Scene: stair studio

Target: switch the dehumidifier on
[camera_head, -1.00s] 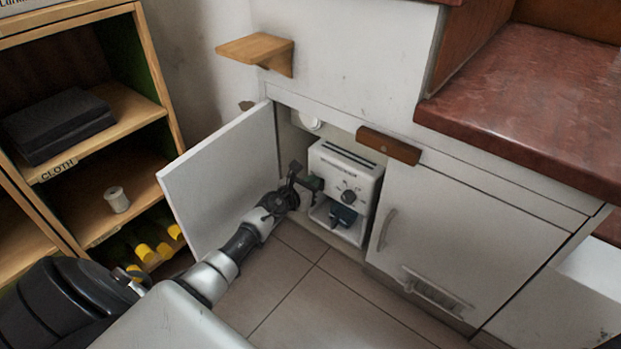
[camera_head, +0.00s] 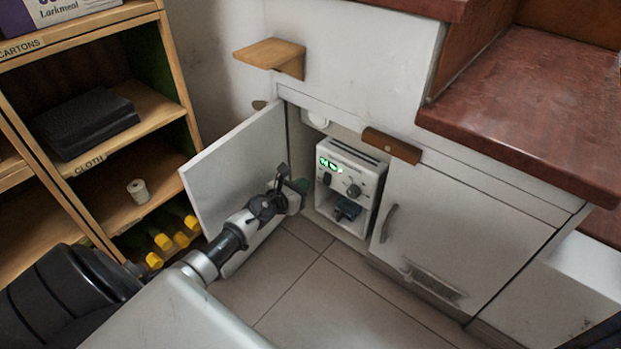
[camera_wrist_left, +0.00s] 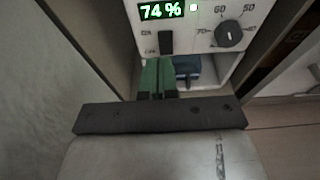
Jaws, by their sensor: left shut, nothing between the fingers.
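The white dehumidifier (camera_head: 350,168) stands inside the open cupboard. Its green display (camera_head: 328,163) is lit in the head view, and in the left wrist view the display (camera_wrist_left: 162,11) reads 74 %. A dark rocker switch (camera_wrist_left: 166,41) sits below the display, and a round dial (camera_wrist_left: 229,34) is to its right. A dark blue thing (camera_wrist_left: 187,68) is in the lower recess. My left gripper (camera_head: 303,186) is just in front of and left of the dehumidifier. Its green fingertips (camera_wrist_left: 157,77) are shut and empty, below the switch and apart from it. My right gripper is not in view.
The open cupboard door (camera_head: 235,165) stands left of my left arm. A closed door with a handle (camera_head: 389,222) is to the right. A wooden shelf unit (camera_head: 150,100) stands at left. The tiled floor (camera_head: 300,290) in front is clear.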

